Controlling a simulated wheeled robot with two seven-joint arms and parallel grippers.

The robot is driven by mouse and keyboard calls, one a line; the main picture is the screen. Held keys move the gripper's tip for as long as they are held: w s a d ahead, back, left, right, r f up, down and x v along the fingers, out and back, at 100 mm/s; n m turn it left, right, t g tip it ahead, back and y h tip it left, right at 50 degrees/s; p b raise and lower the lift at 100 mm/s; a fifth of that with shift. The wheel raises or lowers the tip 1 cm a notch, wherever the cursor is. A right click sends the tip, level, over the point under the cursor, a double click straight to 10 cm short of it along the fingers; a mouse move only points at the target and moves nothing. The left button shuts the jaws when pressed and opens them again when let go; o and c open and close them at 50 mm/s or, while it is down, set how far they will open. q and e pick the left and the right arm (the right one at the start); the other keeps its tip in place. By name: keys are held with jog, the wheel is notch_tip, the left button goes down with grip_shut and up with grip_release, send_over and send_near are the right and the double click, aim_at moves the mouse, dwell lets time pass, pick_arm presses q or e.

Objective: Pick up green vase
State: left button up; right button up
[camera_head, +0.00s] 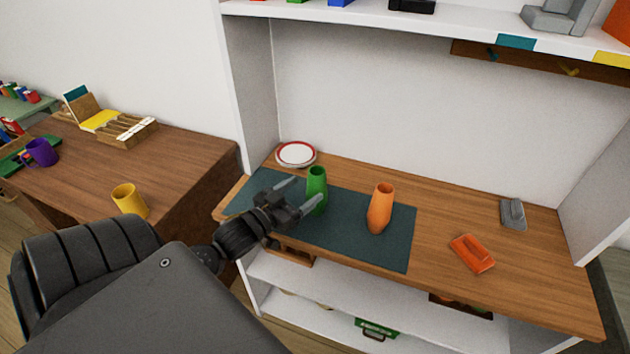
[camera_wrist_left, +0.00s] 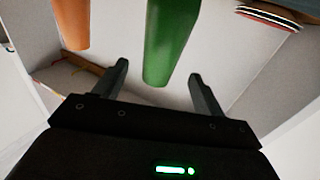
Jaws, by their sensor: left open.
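The green vase (camera_head: 317,188) stands upright on the dark teal mat (camera_head: 340,232) on the wooden shelf top. My left gripper (camera_head: 306,193) is open, with its fingers close to the vase and one on either side of it as seen from the head. In the left wrist view the green vase (camera_wrist_left: 170,40) appears beyond and between the two open fingertips (camera_wrist_left: 160,80); I cannot tell whether it is within the jaws. An orange vase (camera_head: 380,208) stands on the mat to the right, and it also shows in the left wrist view (camera_wrist_left: 73,22). My right gripper is not in view.
A red-rimmed white plate (camera_head: 296,154) lies behind the mat's left end. An orange-red object (camera_head: 472,253) and a grey object (camera_head: 513,214) lie to the right. An upper shelf (camera_head: 400,22) overhangs the back. A wooden table (camera_head: 180,165) with a yellow mug (camera_head: 130,201) stands left.

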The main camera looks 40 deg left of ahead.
aim_at(321, 179)
pick_arm(q)
jog(key=shift+w+d+f+p, duration=0.1)
jog(key=shift+w+p, duration=0.3)
jog(key=shift+w, duration=1.5)
jog(key=shift+w+d+f+p, duration=0.1)
jog(key=shift+w+p, duration=0.25)
jog(key=shift+w, duration=1.55)
jog(key=c, duration=1.2)
